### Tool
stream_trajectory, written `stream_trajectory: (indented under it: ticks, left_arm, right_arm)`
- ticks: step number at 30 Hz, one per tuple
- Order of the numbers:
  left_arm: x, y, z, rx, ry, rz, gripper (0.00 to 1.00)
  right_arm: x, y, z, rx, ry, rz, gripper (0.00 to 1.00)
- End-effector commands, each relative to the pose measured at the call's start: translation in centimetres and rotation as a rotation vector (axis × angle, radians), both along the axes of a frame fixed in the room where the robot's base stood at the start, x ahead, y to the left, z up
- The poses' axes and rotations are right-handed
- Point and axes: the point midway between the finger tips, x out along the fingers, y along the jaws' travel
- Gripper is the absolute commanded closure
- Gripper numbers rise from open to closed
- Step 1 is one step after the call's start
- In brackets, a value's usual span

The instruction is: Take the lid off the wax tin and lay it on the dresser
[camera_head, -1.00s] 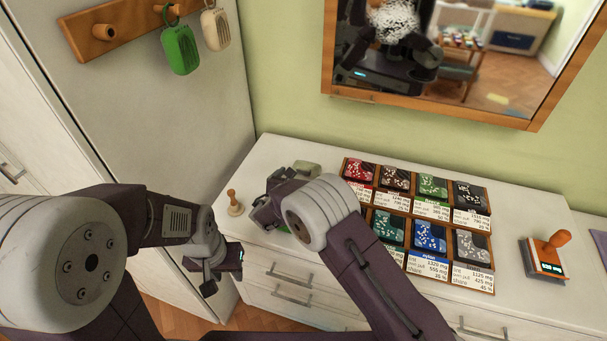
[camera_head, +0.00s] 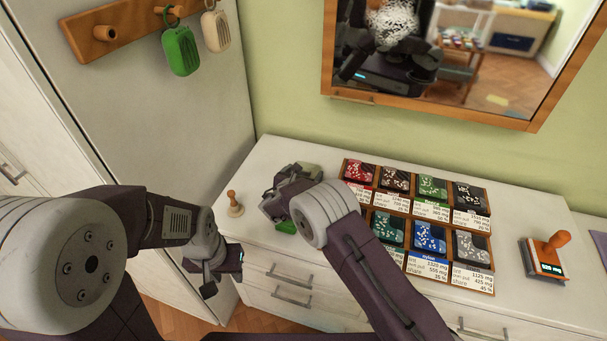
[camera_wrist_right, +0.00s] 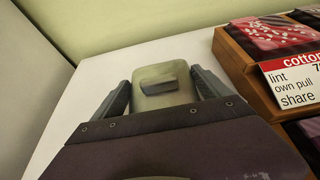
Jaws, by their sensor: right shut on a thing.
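My right gripper (camera_head: 290,180) is above the left end of the white dresser (camera_head: 262,150). It is shut on a pale grey-green rounded piece with a raised dark-edged tab, which I take to be the lid (camera_wrist_right: 165,88); the fingers flank it in the right wrist view. Its far end shows beyond the gripper in the head view (camera_head: 310,168). A bright green thing (camera_head: 286,227) shows partly beneath the gripper near the dresser's front edge; whether it is the wax tin I cannot tell. My left gripper (camera_head: 225,270) hangs in front of the dresser, its fingers unclear.
A wooden stamp-like piece (camera_head: 234,205) stands left of my right gripper. A wooden tray (camera_head: 344,170) of coloured pouches with labels lies to the right. A stamp on a pad (camera_head: 548,262) is farther right. A mirror (camera_head: 430,108) hangs behind. The dresser's back left is clear.

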Motion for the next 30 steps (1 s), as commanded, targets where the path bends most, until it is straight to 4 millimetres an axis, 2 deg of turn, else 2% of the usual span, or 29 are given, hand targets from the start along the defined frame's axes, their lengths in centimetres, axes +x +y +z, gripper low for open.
stream_trajectory:
  ticks: [5, 10, 21, 25, 30]
  left_arm:
    - [0.0, 0.0, 0.2, 0.0, 0.0, 0.0, 0.64]
    - [0.0, 0.0, 0.5, 0.0, 0.0, 0.0, 0.64]
    - [0.0, 0.0, -0.4, 0.0, 0.0, 0.0, 0.64]
    - [0.0, 0.0, -0.5, 0.0, 0.0, 0.0, 0.64]
    - [0.0, 0.0, -0.6, 0.0, 0.0, 0.0, 0.64]
  right_arm:
    - [0.0, 0.0, 1.4, 0.001, -0.002, -0.001, 0.52]
    - [0.0, -0.1, 4.6, 0.002, -0.003, -0.001, 0.52]
    - [-1.7, -8.8, 9.3, 0.001, -0.001, -0.004, 0.52]
    - [-2.0, -10.6, 10.4, 0.0, -0.001, -0.002, 0.52]
    - [-2.2, -11.5, 11.0, 0.0, 0.0, -0.001, 0.52]
